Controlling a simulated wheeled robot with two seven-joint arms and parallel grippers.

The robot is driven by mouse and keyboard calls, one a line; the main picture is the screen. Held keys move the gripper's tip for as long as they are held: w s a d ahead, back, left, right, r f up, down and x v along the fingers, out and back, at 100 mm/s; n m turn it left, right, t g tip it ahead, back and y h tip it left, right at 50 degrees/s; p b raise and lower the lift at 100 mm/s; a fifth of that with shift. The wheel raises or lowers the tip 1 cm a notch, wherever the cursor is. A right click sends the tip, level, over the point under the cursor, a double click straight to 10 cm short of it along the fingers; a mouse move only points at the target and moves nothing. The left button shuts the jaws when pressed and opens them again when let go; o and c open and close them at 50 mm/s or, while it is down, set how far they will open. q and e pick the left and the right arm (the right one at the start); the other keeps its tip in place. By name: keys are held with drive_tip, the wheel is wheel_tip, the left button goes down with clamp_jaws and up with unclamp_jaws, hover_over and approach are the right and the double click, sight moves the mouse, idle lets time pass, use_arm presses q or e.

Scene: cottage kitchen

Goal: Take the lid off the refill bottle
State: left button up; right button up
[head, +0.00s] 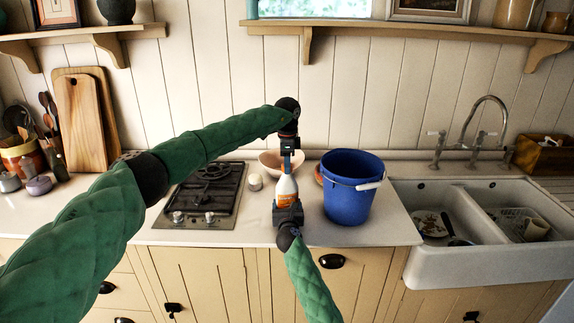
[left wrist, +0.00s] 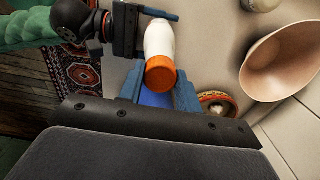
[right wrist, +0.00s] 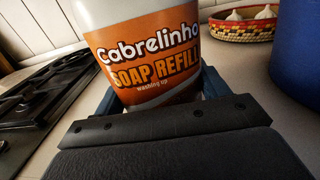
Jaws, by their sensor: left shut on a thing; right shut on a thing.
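The refill bottle (head: 287,186) stands upright near the counter's front edge, white with an orange label reading "Cabrelinho soap refill" in the right wrist view (right wrist: 150,62). Its orange lid (left wrist: 161,76) sits in line with the bottle's top in the left wrist view; I cannot tell whether it is loose. My left gripper (head: 288,160) reaches down from above and is shut on the lid, with one blue finger on either side. My right gripper (head: 288,208) is shut around the bottle's body from the front. The lid is mostly hidden by my left gripper in the head view.
A blue bucket (head: 352,192) stands close on the right of the bottle. A gas hob (head: 205,195) and a small white jar (head: 255,182) are on the left. A pale bowl (left wrist: 283,62) and patterned basket (right wrist: 240,28) stand behind. The double sink (head: 440,262) is at right.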

use_arm(q)
drive_tip(key=shift+r, duration=0.6)
drive_tip(key=shift+r, duration=0.35)
drive_tip(key=shift+r, duration=0.1)
drive_tip(key=shift+r, duration=1.95)
use_arm(e)
drive_tip(key=o, duration=2)
drive_tip(key=shift+c, duration=0.2)
